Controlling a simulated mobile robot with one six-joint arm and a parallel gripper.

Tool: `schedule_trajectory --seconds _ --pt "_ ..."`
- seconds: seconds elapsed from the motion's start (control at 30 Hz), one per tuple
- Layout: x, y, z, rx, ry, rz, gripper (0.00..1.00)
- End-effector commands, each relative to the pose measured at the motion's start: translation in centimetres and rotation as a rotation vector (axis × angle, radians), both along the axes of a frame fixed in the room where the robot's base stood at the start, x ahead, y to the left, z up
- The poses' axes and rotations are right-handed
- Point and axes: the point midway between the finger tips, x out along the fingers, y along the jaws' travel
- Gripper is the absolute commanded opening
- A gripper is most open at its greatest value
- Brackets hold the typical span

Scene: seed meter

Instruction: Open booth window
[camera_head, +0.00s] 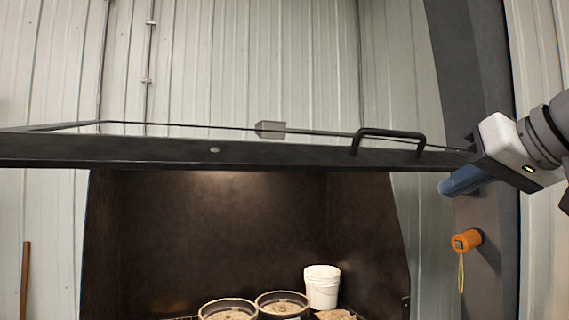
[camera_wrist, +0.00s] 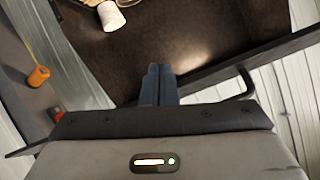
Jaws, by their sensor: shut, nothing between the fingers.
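The booth window (camera_head: 250,154) is a glass pane in a black frame. It stands tilted up, seen nearly edge-on, above the dark booth opening. Its black handle (camera_head: 388,134) is on the right part of the front bar. My gripper (camera_head: 444,187) has blue fingers, shut and empty, just right of the booth opening and below the bar's right end. It is apart from the handle. In the wrist view the shut fingers (camera_wrist: 160,70) point into the booth, with the window bar (camera_wrist: 225,85) and handle (camera_wrist: 247,82) to their right.
Inside the booth (camera_head: 230,220) are two round tubs (camera_head: 228,308) and a white bucket (camera_head: 321,287). An orange device (camera_head: 467,240) with a yellow cord is on the dark post (camera_head: 490,270) below my gripper. A brown pole (camera_head: 25,280) stands at the far left.

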Motion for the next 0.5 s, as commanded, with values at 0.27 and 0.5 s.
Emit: schedule_trajectory --seconds 0.27,0.5 --pt "-5.4 0.7 9.3 -0.247 -0.216 0.09 0.0" --pt "-6.0 1.6 10.6 -0.306 -0.25 0.124 0.0"
